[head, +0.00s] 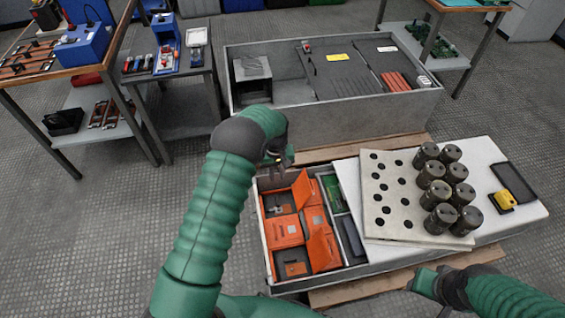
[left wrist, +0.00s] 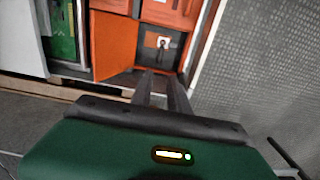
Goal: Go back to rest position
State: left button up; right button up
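My left arm reaches up the middle of the head view. Its gripper (head: 278,160) is above the back of the open grey unit with orange compartments (head: 285,229). In the left wrist view, my left gripper's two dark fingers (left wrist: 162,82) stand apart with nothing between them. They point toward an orange frame around a dark compartment (left wrist: 160,55). My right gripper (head: 428,284) is at the lower right, in front of the white tabletop; its fingers are not clear.
A white bench (head: 520,213) carries a perforated plate (head: 385,225) with several dark cylinders (head: 440,219) and a yellow device (head: 506,200). A large grey cabinet (head: 345,130) stands behind. Side tables (head: 165,95) stand at the left. The floor at the left is clear.

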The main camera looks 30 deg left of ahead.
pick_arm(q)
jog(key=s+d+r+m+t, duration=0.1)
jog(key=s+d+r+m, duration=0.3)
jog(key=s+r, duration=0.6)
jog(key=s+d+r+m+t, duration=0.1)
jog(key=s+d+r, duration=0.15)
jog(key=s, duration=0.35)
jog(key=s+d+r+m+t, duration=0.1)
jog(key=s+d+r+m, duration=0.15)
jog(key=s, duration=0.35)
jog(key=w+p+v, duration=0.2)
jog(key=p+v, duration=1)
jog(key=p, duration=0.1)
jog(key=w+r+p+v, duration=0.1)
jog(key=w+p+v, duration=0.2)
jog(key=p+v, duration=1)
jog(key=shift+r, duration=0.3)
